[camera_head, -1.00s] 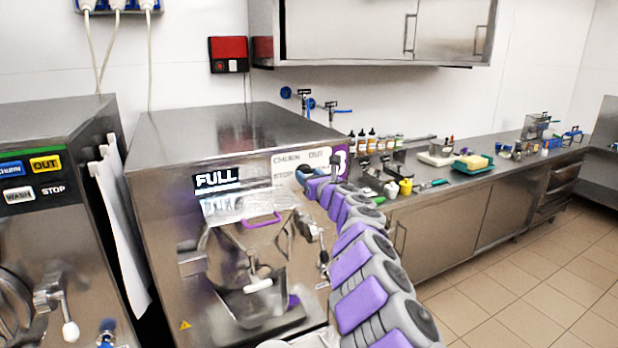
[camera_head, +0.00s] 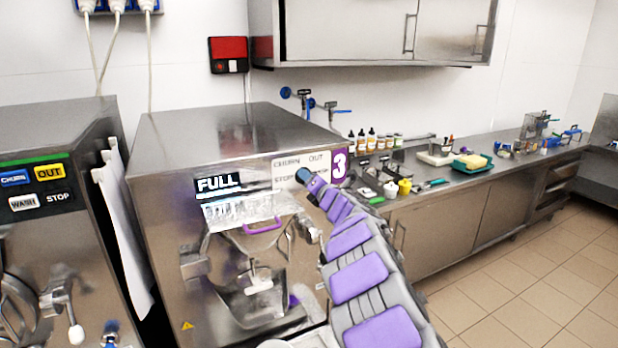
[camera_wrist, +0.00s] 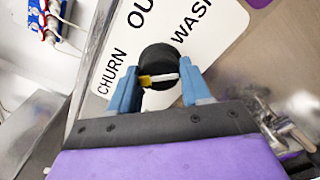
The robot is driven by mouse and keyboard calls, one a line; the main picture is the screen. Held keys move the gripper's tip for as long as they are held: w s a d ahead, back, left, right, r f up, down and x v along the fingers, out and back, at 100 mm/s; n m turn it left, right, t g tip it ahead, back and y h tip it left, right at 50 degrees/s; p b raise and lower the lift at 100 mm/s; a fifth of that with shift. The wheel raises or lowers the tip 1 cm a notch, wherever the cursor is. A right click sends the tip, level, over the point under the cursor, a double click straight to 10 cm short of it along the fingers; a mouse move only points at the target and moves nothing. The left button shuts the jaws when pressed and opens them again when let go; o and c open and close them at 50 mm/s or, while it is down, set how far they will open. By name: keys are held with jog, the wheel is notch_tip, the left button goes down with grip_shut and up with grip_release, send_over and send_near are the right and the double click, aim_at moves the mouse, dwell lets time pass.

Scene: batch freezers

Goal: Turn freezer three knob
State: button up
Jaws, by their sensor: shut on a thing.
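Freezer three (camera_head: 215,135) is the steel machine with a purple "3" sign at its upper right front. Its black round knob (camera_wrist: 159,58) shows in the wrist view on a white label plate (camera_wrist: 190,22) reading CHURN, OUT and WASH. A white bar with a yellow end lies across the knob, roughly level in that view. My gripper (camera_wrist: 160,84) has its blue fingers on both sides of the knob and is shut on it. In the head view my gripper (camera_head: 304,176) covers the knob. The STOP label shows just left of it.
Another freezer (camera_head: 50,130) stands at the left, with a white cloth (camera_head: 125,225) hanging in the gap. A FULL sign and a clear cover (camera_head: 240,210) are on freezer three's front. A counter (camera_head: 480,195) with bottles and tools runs right. The tiled floor at right is clear.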

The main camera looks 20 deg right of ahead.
jog(key=m+p, duration=0.7)
jog(key=m, duration=0.1)
jog(key=m+p, duration=0.7)
jog(key=m, duration=0.2)
jog(key=f+m+p, duration=0.1)
jog(key=m+p, duration=0.6)
jog(key=m, duration=0.2)
jog(key=shift+s+p, duration=0.1)
jog(key=shift+p, duration=0.2)
jog(key=shift+m, duration=0.4)
jog(key=shift+r, duration=0.15)
jog(key=o, duration=1)
jog(key=shift+o, duration=0.2)
